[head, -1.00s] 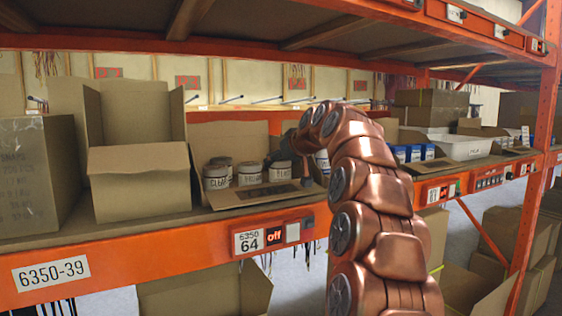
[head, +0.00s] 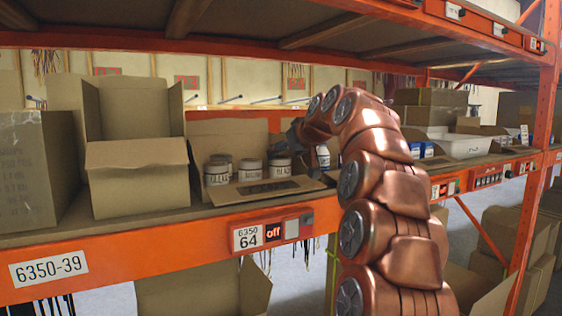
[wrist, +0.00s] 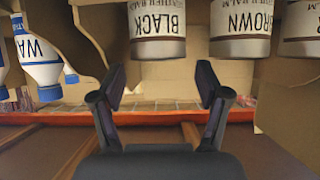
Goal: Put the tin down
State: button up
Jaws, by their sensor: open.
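Several white-labelled tins stand upright in the open low-fronted cardboard box (head: 243,193) on the shelf. In the wrist view, which is upside down, a tin labelled BLACK (wrist: 158,32) lies straight ahead of my gripper (wrist: 161,78). A tin labelled BROWN (wrist: 240,32) stands beside it. My gripper's two fingers are spread apart with nothing between them, and their tips appear just clear of the BLACK tin's lid end. In the head view my gripper (head: 294,133) is partly hidden behind my arm, above the right side of the box.
White bottles with blue caps (wrist: 40,55) stand close to the tins; one bottle (head: 323,157) shows beside my arm. A tall open carton (head: 138,180) stands left of the tins' box. The orange shelf beam (head: 150,255) runs in front, with another shelf overhead.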

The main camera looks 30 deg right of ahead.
jog(key=b+v, duration=0.1)
jog(key=v, duration=0.7)
jog(key=shift+b, duration=0.3)
